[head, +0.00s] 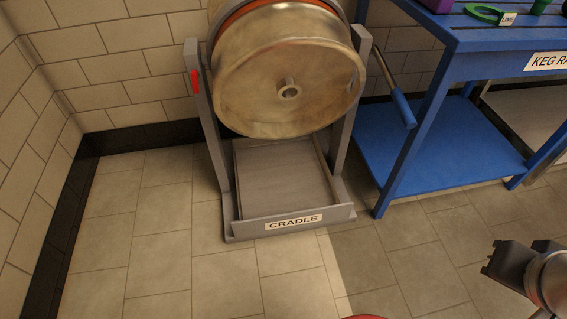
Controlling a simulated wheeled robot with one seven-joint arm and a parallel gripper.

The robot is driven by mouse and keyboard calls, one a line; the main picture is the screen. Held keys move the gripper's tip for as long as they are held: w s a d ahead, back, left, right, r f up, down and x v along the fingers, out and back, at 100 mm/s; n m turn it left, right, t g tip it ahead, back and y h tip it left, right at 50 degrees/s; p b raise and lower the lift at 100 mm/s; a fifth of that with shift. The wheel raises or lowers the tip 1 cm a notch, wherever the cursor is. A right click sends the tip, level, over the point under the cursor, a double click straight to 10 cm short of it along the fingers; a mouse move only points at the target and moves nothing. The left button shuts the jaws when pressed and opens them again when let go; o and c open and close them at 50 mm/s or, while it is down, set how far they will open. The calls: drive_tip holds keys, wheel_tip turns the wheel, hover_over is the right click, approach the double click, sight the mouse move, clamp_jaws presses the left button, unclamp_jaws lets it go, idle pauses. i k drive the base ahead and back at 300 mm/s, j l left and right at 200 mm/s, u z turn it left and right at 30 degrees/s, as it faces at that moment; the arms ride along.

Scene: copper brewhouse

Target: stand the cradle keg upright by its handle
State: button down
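The keg (285,85) is a tan metal drum hung between the two posts of the grey cradle (228,190). It lies tipped over, with its round end and small central fitting facing me; its top is cut off by the picture edge. A crank handle with a blue grip (403,107) sticks out on the cradle's right side, sloping down toward me. My gripper (489,259) is at the lower right, well apart from the handle and over the floor. It looks empty, but its finger opening is not clear.
A red piece (195,82) sits on the left post. A blue rack (430,150) stands close to the right of the handle, with a green ring (482,13) on top. A tiled wall is behind and at left.

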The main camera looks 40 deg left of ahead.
sight(279, 69)
drive_tip(key=u, duration=1.45)
